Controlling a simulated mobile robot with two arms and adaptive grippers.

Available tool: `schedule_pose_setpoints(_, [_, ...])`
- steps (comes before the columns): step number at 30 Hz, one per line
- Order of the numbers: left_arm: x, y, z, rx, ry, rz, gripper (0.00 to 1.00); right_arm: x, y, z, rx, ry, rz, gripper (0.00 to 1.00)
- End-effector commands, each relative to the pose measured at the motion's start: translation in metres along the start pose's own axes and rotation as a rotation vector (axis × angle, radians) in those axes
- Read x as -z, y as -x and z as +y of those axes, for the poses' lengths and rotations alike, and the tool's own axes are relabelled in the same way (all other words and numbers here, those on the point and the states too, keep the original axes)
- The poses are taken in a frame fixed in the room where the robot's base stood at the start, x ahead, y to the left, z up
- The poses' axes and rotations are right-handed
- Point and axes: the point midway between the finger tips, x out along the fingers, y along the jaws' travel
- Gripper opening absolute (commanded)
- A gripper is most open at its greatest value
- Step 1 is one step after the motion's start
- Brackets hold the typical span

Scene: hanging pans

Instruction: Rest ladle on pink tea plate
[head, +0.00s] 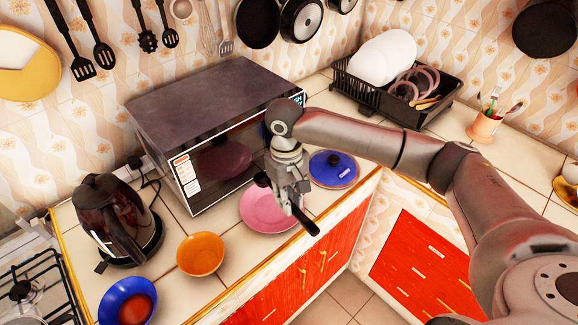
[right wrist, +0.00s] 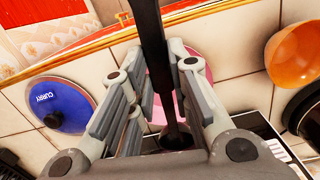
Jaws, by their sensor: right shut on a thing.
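The pink tea plate (head: 258,213) lies on the tiled counter in front of the microwave. In the right wrist view part of the pink tea plate (right wrist: 158,113) shows behind the fingers. My right gripper (head: 293,203) is over the plate's right side, shut on the black ladle (head: 308,224). One handle end of the ladle sticks out toward the counter's front edge. In the right wrist view the black ladle (right wrist: 152,42) runs between the fingers of my right gripper (right wrist: 158,85). I cannot tell whether the ladle touches the plate. My left gripper is not in view.
The microwave (head: 215,110) stands close behind the plate. A blue lid (head: 331,167) lies to its right. An orange bowl (head: 200,254), a blue bowl (head: 112,300) and a dark kettle (head: 112,220) are to the left. A black dish rack (head: 385,98) stands at the back right.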

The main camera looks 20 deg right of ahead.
Motion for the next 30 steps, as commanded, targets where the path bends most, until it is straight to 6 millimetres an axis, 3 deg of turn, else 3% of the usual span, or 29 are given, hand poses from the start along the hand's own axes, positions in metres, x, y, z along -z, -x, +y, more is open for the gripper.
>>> schedule_pose_setpoints(1, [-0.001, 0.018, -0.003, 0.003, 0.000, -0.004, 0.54, 0.007, 0.011, 0.003, -0.007, 0.019, -0.005, 0.00])
schedule_pose_setpoints(3, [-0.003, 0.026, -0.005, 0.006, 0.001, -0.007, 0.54, 0.015, 0.012, 0.009, -0.015, 0.045, -0.009, 0.00])
schedule_pose_setpoints(11, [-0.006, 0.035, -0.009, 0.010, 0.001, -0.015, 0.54, 0.029, 0.008, 0.018, -0.032, 0.093, -0.014, 0.00])
schedule_pose_setpoints(20, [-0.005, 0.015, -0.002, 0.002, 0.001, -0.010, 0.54, 0.030, -0.009, 0.019, -0.033, 0.094, -0.014, 0.00])
schedule_pose_setpoints(30, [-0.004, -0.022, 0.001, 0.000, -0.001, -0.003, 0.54, 0.033, -0.041, 0.019, -0.033, 0.094, -0.014, 0.00])
